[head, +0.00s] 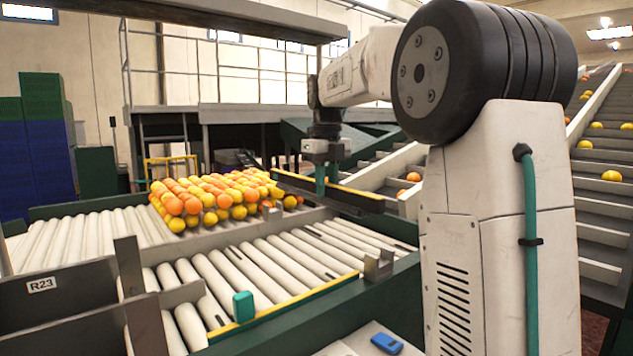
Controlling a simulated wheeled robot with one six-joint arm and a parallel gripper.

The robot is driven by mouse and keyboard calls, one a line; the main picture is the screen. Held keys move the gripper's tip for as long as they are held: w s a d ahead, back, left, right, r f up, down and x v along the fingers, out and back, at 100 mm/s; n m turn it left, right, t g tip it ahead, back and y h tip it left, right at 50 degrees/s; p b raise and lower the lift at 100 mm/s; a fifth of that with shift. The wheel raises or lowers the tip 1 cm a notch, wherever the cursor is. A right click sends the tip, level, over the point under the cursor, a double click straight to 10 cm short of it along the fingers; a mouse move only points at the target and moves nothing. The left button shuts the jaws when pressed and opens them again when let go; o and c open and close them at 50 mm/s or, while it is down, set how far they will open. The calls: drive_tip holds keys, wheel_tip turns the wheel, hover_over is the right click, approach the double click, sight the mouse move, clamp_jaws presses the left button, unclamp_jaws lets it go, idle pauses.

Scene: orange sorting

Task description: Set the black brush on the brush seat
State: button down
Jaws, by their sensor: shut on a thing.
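The black brush (358,200) is a long dark bar with a yellow strip along its upper edge. My gripper (327,178), with green fingers, points down and is shut on the brush near its middle. The brush hangs roughly level above the far right part of the roller bed, to the right of the oranges. A small grey metal bracket (378,266) stands on the right edge of the rollers, below the brush and apart from it; it looks like part of the brush seat, but I cannot tell for sure. The brush's underside is hard to make out.
A heap of oranges and yellow fruit (215,198) lies on the rollers left of the brush. The near rollers (250,268) are bare. A green block (243,307) stands on the yellow-edged rail. A blue item (387,343) lies in front. A sloping conveyor (603,220) carries fruit at right.

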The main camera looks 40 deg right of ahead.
drive_tip(key=shift+w+a+f, duration=0.1)
drive_tip(key=shift+a+f, duration=0.05)
drive_tip(key=shift+f, duration=3.25)
drive_tip(key=shift+f, duration=0.95)
drive_tip(key=shift+f, duration=0.35)
drive_tip(key=c, duration=1.2)
unclamp_jaws()
drive_tip(key=shift+o, duration=0.2)
